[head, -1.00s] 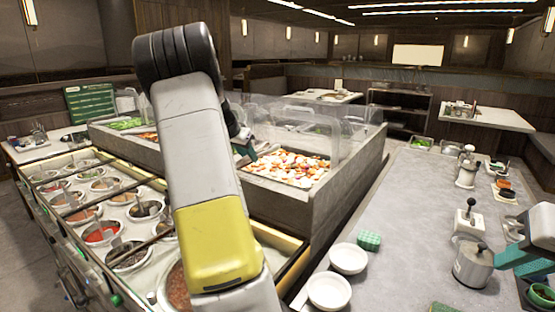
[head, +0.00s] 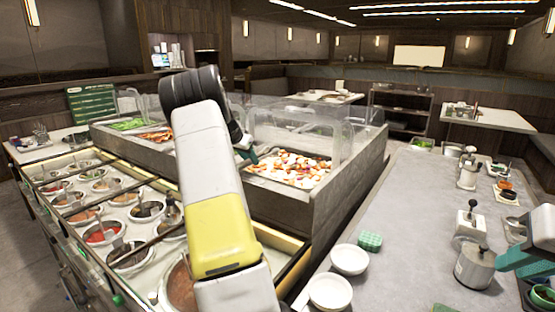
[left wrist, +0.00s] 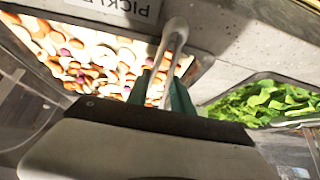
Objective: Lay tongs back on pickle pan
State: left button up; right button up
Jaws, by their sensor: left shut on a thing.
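My left gripper (head: 250,158) is at the left edge of the pickle pan (head: 286,186), its arm crossing the middle of the head view. In the left wrist view its teal fingers (left wrist: 165,90) are shut on the silver tongs (left wrist: 174,40). The tongs' looped end reaches past the fingers, in front of the pan's edge and the grey counter. The pan, full of orange, white and purple pieces, lies behind them, beside a partly cut-off label (left wrist: 128,8). Whether the tongs touch it I cannot tell. My right gripper (head: 525,258) shows at the right edge, its jaws unclear.
A pan of green pieces (left wrist: 262,102) lies right of the tongs in the wrist view. Clear guards (head: 340,125) stand around the pans. Sauce wells (head: 105,235) fill the left counter. White bowls (head: 349,259) and dispensers (head: 475,264) stand on the right counter.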

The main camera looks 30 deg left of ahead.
pick_arm(q)
jog(key=shift+f, duration=0.1)
jog(key=shift+f, duration=0.5)
jog(key=o, duration=0.6)
jog(key=shift+r, duration=0.1)
